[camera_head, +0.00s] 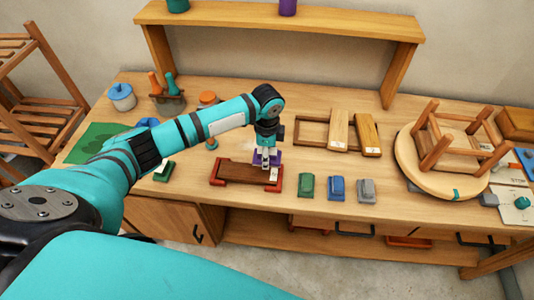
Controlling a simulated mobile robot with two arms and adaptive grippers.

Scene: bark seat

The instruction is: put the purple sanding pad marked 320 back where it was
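My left gripper (265,163) points down over the dark wooden board (243,173). A purple block (275,158), which looks like the purple sanding pad, shows on both sides of its fingers, and the gripper appears shut on it. The fingers hide its middle, and no 320 mark is readable. I cannot tell whether the pad touches the board. Green (306,185), blue (336,188) and grey (366,190) pads stand in a row near the front edge, right of the board. My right gripper is not in view.
Red holders (218,171) grip the board's ends. Behind the pads is a wooden frame (312,130) with light slats. A round seat (410,165) with upturned legs stands at right. A raised shelf (280,20) spans the back. Bench between pads and frame is clear.

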